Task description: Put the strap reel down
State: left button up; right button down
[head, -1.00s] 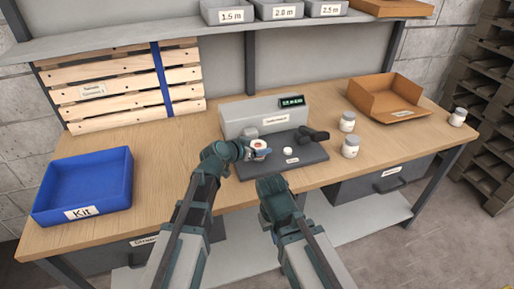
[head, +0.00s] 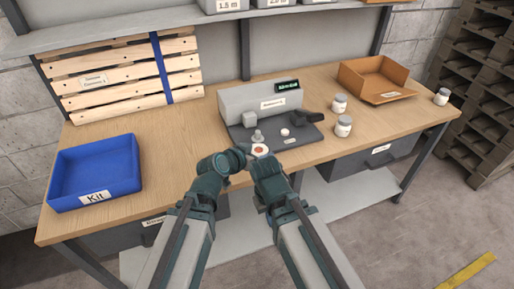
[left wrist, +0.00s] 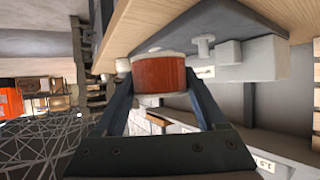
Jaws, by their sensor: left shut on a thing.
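The strap reel, an orange-red drum with white ends, sits between the fingers of my left gripper (left wrist: 160,88) in the left wrist view (left wrist: 160,74). In the head view the reel (head: 260,150) shows at the front edge of the grey machine's dark base plate, with my left gripper (head: 247,153) closed on it from the left. It looks held in the air by the bench edge; its exact height I cannot tell. My right arm (head: 270,175) is just to the right, its fingers not clearly seen.
The grey machine (head: 240,101) has a short post (head: 257,137) on its plate. White jars (head: 343,127) stand to the right, with a brown open tray (head: 357,83) behind. A blue Kit bin (head: 137,165) sits at the left. The bench between bin and machine is clear.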

pick_arm(q)
jog(key=shift+s, duration=0.35)
pick_arm(e)
jog(key=shift+s+a, duration=0.1)
jog(key=shift+s, duration=0.3)
